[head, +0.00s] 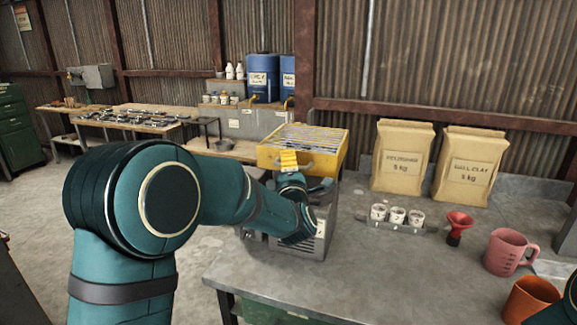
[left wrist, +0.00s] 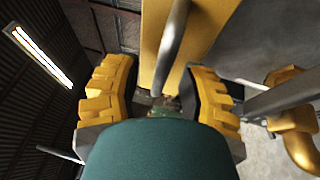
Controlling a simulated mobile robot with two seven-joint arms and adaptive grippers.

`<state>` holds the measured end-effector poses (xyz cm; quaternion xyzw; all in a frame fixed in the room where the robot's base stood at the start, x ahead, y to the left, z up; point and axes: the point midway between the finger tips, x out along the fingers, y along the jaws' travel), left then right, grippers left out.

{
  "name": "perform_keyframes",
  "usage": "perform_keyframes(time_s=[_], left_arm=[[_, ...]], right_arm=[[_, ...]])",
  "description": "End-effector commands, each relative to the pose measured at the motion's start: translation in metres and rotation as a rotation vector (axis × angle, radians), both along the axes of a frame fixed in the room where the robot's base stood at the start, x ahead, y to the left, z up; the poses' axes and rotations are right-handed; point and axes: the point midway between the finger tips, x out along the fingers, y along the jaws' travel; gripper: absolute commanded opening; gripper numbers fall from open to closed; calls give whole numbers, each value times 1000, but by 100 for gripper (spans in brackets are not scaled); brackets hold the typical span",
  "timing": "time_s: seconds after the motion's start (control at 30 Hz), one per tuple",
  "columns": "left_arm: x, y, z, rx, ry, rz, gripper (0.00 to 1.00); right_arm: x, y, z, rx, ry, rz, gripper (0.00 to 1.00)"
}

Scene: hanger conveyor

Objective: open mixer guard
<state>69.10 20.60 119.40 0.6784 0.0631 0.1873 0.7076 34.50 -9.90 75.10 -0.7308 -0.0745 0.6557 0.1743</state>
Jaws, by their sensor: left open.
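The mixer (head: 318,235) is a grey box on the left part of the grey bench. Its yellow guard (head: 330,160) with a barred top lies over it and looks down. My left gripper (head: 290,163) is at the guard's front side and hides part of it and of the mixer. In the left wrist view my left gripper (left wrist: 163,95) is open, with a yellow padded finger on each side. A grey metal bar (left wrist: 172,45) runs in front of the yellow guard (left wrist: 152,30) and reaches toward the gap between the fingers. I cannot tell whether they touch. My right gripper is out of view.
On the bench stand two paper bags (head: 402,160) (head: 468,172), small cups (head: 397,215) in a rack, a red funnel (head: 458,225), a pink mug (head: 508,252) and an orange cup (head: 528,300). The bench middle (head: 370,270) is clear.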

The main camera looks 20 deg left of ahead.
Motion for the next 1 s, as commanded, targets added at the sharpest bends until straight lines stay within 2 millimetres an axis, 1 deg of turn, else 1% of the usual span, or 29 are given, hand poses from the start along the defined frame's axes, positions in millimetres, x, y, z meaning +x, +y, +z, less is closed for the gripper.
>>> perform_keyframes(time_s=[0.1, 0.37, 0.4, 0.47, 0.5, 0.83, 1.0], left_arm=[[4, 2, 1, 0, -1, 1, 41], [4, 2, 1, 0, 0, 1, 41], [4, 2, 1, 0, 0, 1, 26], [4, 2, 1, 0, 0, 1, 5], [4, 2, 1, 0, 0, 1, 0], [4, 2, 2, 0, 0, 1, 0], [5, 2, 8, 0, 17, 1, 0]], right_arm=[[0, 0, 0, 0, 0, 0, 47], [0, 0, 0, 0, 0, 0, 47], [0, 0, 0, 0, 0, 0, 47], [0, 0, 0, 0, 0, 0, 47], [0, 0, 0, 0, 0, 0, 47], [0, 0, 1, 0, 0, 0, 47], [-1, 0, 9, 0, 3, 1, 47]])
